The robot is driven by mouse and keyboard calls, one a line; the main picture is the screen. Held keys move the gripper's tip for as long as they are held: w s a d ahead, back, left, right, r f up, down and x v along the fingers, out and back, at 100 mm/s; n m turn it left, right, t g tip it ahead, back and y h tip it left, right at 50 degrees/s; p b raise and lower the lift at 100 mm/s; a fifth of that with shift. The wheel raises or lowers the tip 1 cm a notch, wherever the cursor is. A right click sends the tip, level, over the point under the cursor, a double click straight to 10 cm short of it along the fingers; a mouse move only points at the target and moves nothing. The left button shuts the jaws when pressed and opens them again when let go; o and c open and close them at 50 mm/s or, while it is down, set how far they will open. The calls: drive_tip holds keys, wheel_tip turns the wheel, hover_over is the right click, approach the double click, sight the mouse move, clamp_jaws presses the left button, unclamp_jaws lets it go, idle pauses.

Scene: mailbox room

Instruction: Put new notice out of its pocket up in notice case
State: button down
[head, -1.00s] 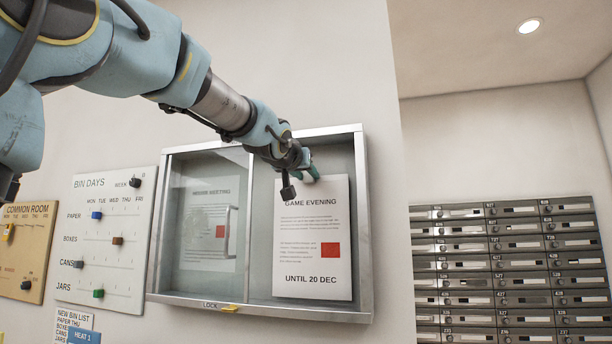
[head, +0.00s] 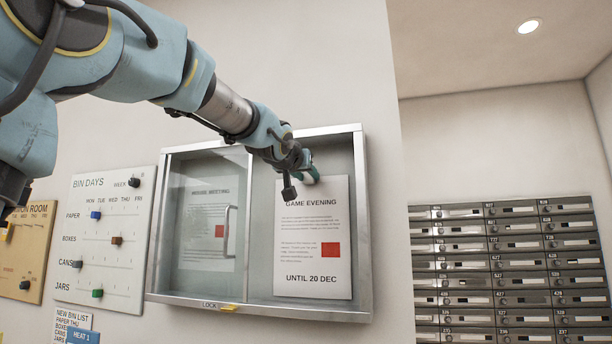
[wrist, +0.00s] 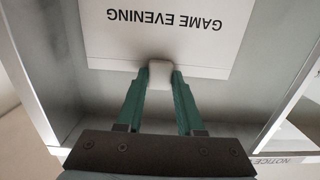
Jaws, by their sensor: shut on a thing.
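The new notice (head: 310,240), headed GAME EVENING, stands upright in the right half of the notice case (head: 361,240), where no glass covers it. It also shows upside down in the wrist view (wrist: 185,30). My gripper (head: 308,172) is at the notice's top edge. In the wrist view my gripper (wrist: 160,82) has its green fingers shut on a small white tab (wrist: 160,72) at that edge. Whether the notice touches the back of the case is not clear. A glass pane with a handle (head: 230,230) covers the left half, with another notice (head: 208,225) behind it.
A LOCK label with a yellow piece (head: 229,307) is on the case's bottom frame. The bin days board (head: 105,240) hangs left of the case. Metal mailboxes (head: 505,270) stand to the right. The case's frame surrounds my gripper closely.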

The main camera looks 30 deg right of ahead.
drive_tip(key=shift+r, duration=0.1)
drive_tip(key=shift+c, duration=2.3)
unclamp_jaws()
drive_tip(key=b+v, duration=0.2)
drive_tip(key=v, duration=0.8)
drive_tip(key=shift+s+a, duration=0.25)
drive_tip(key=shift+s, duration=0.05)
